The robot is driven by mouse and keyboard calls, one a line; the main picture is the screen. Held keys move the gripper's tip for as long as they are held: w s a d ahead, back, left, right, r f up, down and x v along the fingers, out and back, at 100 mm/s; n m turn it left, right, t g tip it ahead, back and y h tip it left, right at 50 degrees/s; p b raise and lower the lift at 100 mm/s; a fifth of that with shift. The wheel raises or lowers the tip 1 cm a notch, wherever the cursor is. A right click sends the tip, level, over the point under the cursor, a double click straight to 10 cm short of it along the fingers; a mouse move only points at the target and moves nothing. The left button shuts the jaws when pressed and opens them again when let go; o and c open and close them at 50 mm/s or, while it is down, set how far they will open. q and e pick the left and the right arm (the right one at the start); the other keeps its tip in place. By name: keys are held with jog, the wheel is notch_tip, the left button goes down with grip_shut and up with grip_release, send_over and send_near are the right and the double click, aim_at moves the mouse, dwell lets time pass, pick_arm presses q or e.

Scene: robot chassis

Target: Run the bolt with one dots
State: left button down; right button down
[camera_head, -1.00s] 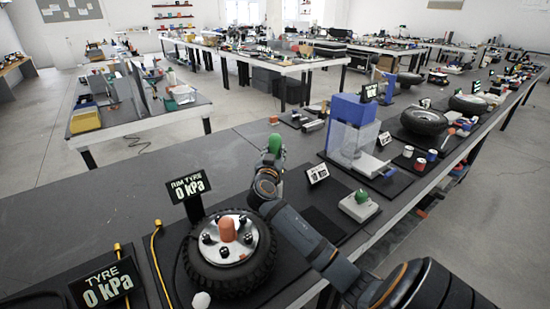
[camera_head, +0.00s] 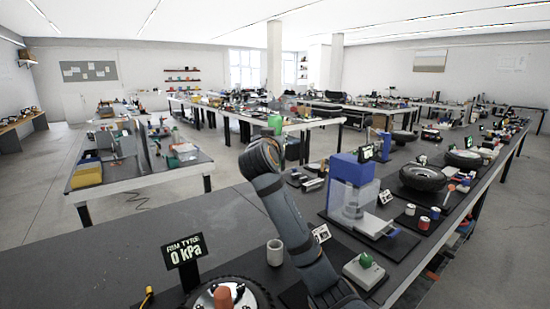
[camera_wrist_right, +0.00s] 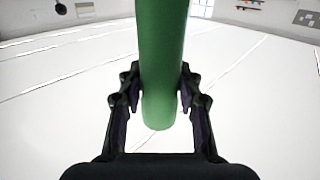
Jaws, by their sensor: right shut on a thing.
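My right gripper (camera_wrist_right: 152,105) is shut on a green cylinder (camera_wrist_right: 162,60) with a rounded end, seen between its fingers in the right wrist view. In the head view the green cylinder (camera_head: 274,123) shows above my raised right arm, high over the bench. The right gripper is mostly hidden behind the arm there. The wheel (camera_head: 255,290) lies at the bottom edge, partly cut off, with a silver hub and an orange-red centre piece (camera_head: 223,297). Bolts and any dots on them cannot be made out. My left gripper is not in view.
A rim tyre gauge sign (camera_head: 185,252) reading 0 kPa stands behind the wheel. A pale cup (camera_head: 275,252) stands right of it. A green-button box (camera_head: 364,270), a blue machine (camera_head: 350,185) and a tyre (camera_head: 423,177) stand further right. The bench's left part is clear.

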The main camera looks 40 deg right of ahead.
notch_tip(320, 180, up, 10)
jog(key=p, duration=0.6)
jog(key=shift+r+p, duration=0.2)
jog(key=shift+p, duration=0.2)
jog(key=shift+f, duration=0.1)
dwell(1.4)
